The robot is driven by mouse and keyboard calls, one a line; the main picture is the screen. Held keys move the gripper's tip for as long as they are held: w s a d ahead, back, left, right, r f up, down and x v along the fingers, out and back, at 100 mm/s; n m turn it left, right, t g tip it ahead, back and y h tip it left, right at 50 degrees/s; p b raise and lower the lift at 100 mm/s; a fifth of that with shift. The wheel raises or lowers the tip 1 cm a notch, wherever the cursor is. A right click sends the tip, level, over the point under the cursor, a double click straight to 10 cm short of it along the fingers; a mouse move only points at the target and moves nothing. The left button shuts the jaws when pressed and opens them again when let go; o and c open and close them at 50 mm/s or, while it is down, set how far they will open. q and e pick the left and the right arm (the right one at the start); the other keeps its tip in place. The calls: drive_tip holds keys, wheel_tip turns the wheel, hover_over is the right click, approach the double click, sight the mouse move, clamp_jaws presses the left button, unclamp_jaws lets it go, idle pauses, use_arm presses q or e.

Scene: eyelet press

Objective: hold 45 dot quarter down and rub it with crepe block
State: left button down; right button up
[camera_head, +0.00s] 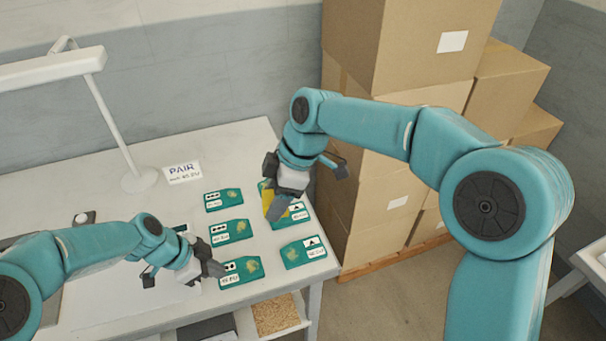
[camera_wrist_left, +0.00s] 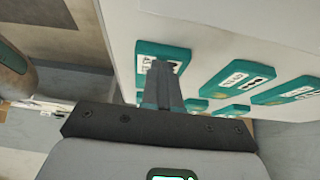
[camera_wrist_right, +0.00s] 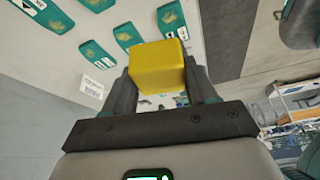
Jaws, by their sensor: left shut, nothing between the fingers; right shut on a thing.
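The 45 dot quarter (camera_head: 241,272) is a teal piece with a pale green patch and a white dotted label, lying flat at the table's front. My left gripper (camera_head: 218,269) is shut and empty, its tips at the piece's labelled left end. In the left wrist view the shut fingers (camera_wrist_left: 161,68) overlap the quarter (camera_wrist_left: 176,54) and partly hide its label; I cannot tell whether they touch it. My right gripper (camera_head: 275,208) is shut on the yellow crepe block (camera_wrist_right: 158,67), above the right column of quarters. In the head view the fingers hide part of the block.
Other teal quarters lie nearby: a dotted one (camera_head: 231,231) behind, another (camera_head: 223,200) at the back, and a triangle one (camera_head: 303,252) to the right. A white PAIR card (camera_head: 183,173) and a lamp (camera_head: 138,181) stand at the back. Cardboard boxes (camera_head: 392,50) rise beyond the table's right edge.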

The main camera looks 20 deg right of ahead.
sight(240, 269)
use_arm(q)
drive_tip(key=shift+s+f, duration=0.25)
use_arm(e)
drive_tip(key=shift+s+a+f+n+g, duration=0.3)
drive_tip(key=shift+a+f, duration=0.65)
drive_tip(key=shift+f, duration=1.8)
drive_tip(key=shift+s+a+f+n+g, duration=0.1)
drive_tip(key=shift+a+f+n, duration=0.6)
drive_tip(key=shift+f, duration=2.1)
drive_tip(key=shift+s+a+f+n+g, duration=0.15)
drive_tip(key=shift+a+f, duration=1)
drive_tip(key=shift+f, duration=1.6)
drive_tip(key=shift+a+f, duration=0.15)
drive_tip(key=shift+f, duration=0.25)
drive_tip(key=shift+a+f, duration=0.1)
drive_tip(key=shift+a, duration=1.45)
drive_tip(key=d, duration=0.3)
drive_tip(key=shift+d, duration=0.2)
drive_tip(key=shift+a, duration=1.7)
wheel_tip(240, 269, up, 8)
use_arm(q)
drive_tip(key=shift+w+r, duration=0.1)
use_arm(e)
drive_tip(key=shift+d, duration=0.1)
